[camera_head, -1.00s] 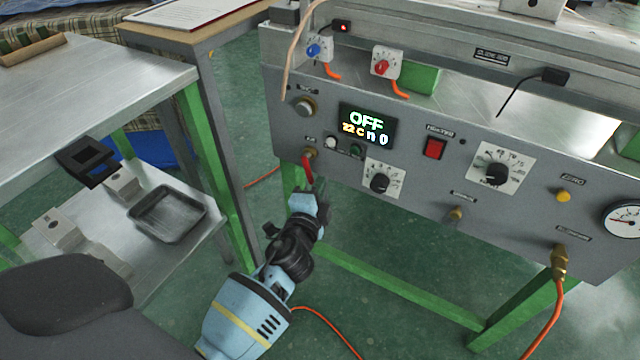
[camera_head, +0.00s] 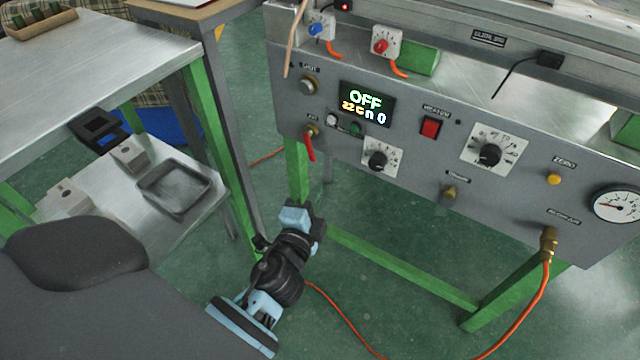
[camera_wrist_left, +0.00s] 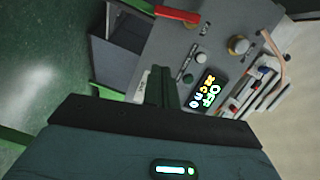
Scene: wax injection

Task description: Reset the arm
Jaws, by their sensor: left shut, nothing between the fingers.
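My left arm comes in from the lower left in the head view, and its left gripper (camera_head: 318,212) is below the grey control panel (camera_head: 420,165). The gripper is shut and empty, apart from the red-handled valve (camera_head: 309,146), which hangs above it on the panel's left part. In the left wrist view the shut fingers (camera_wrist_left: 163,88) point toward the panel, with the red handle (camera_wrist_left: 177,14) at the top. The panel display (camera_head: 366,104) reads OFF. My right gripper is not in view.
A steel table (camera_head: 100,75) with green legs stands at the left. Its lower shelf holds a dark tray (camera_head: 174,187) and grey blocks (camera_head: 130,155). Green frame bars (camera_head: 400,268) run under the panel. An orange hose (camera_head: 535,292) hangs at the right.

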